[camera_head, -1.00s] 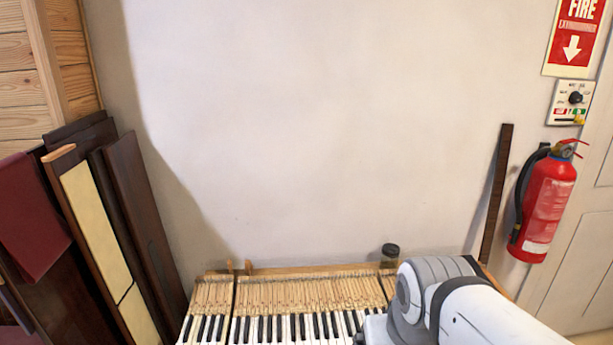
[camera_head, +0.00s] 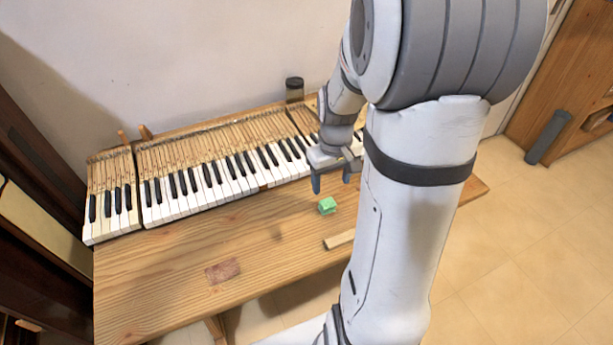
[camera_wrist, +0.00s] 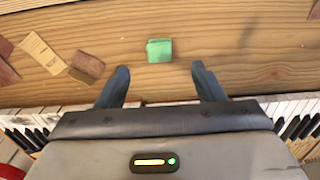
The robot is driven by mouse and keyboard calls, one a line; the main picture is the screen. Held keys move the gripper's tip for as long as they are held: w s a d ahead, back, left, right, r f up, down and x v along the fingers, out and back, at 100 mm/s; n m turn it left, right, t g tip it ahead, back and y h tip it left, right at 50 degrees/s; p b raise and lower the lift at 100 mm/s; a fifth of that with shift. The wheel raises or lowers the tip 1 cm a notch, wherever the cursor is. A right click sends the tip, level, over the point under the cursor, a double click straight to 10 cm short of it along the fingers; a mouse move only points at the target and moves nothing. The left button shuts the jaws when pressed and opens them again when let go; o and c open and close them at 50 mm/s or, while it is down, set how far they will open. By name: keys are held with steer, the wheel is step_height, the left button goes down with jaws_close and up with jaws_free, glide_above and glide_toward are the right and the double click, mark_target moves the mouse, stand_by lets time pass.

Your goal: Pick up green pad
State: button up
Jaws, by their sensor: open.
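The green pad (camera_head: 327,206) is a small block lying on the wooden workbench, in front of the piano keys. It also shows in the wrist view (camera_wrist: 159,50), near the top middle, beyond the fingertips and between their lines. My gripper (camera_head: 333,183) is open and empty, above the bench just behind the pad. In the wrist view my gripper's two fingers (camera_wrist: 160,73) are spread apart, with bare wood between them. The gripper is not touching the pad.
The piano keyboard (camera_head: 215,190) runs along the back of the bench (camera_head: 180,270). A light wooden strip (camera_head: 340,239) and a brown block (camera_head: 222,271) lie on the bench. A dark-lidded jar (camera_head: 294,90) stands at the back. Dark boards (camera_head: 30,150) lean at the left.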

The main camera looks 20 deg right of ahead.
mark_target(328, 203)
steer(key=shift+w+d+f, duration=0.1)
steer(key=shift+d+f, duration=0.1)
steer(key=shift+f, duration=0.35)
steer(key=shift+d+f, duration=0.15)
steer(key=shift+f, duration=1.25)
steer(key=shift+w+a+f, duration=0.1)
steer(key=shift+w+f, duration=0.05)
steer(key=shift+f, duration=0.75)
steer(key=shift+w+a+f, duration=0.1)
steer(key=shift+w+f, duration=0.05)
steer(key=shift+f, duration=0.75)
steer(key=shift+w+a+f, duration=0.1)
steer(key=shift+w+f, duration=0.05)
steer(key=shift+f, duration=0.75)
steer(key=shift+c, duration=0.3)
